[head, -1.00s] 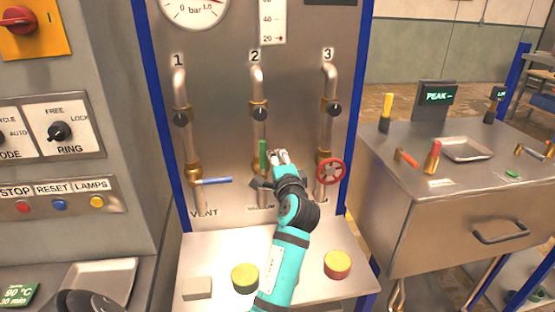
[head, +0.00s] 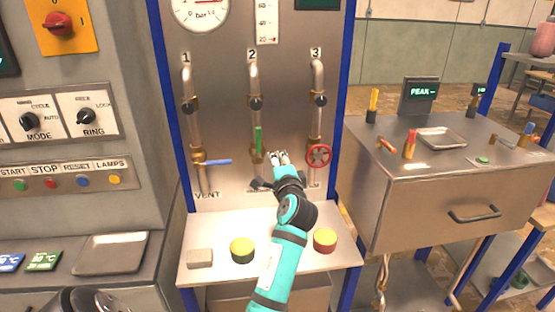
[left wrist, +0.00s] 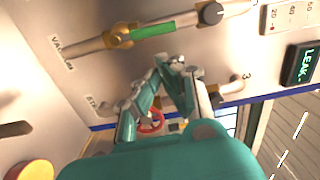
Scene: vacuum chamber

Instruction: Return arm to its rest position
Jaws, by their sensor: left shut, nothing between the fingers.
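My left arm, teal with black joints, reaches up from the bottom of the head view. Its left gripper (head: 279,157) is shut and empty, in front of the steel valve panel (head: 226,130). In the head view it appears between the green lever (head: 258,140) on pipe 2 and the red handwheel (head: 319,155) on pipe 3. In the left wrist view the gripper (left wrist: 168,62) shows below the green lever (left wrist: 153,31), with a gap between them. The red handwheel (left wrist: 151,127) is partly hidden behind the fingers. My right gripper is not in view.
A blue lever (head: 217,162) is on pipe 1. Below the panel, a shelf (head: 215,230) holds a yellow-topped knob (head: 242,249), a red-and-yellow knob (head: 325,240) and a grey block (head: 200,258). A control cabinet (head: 120,60) stands left, a steel cart (head: 415,200) right.

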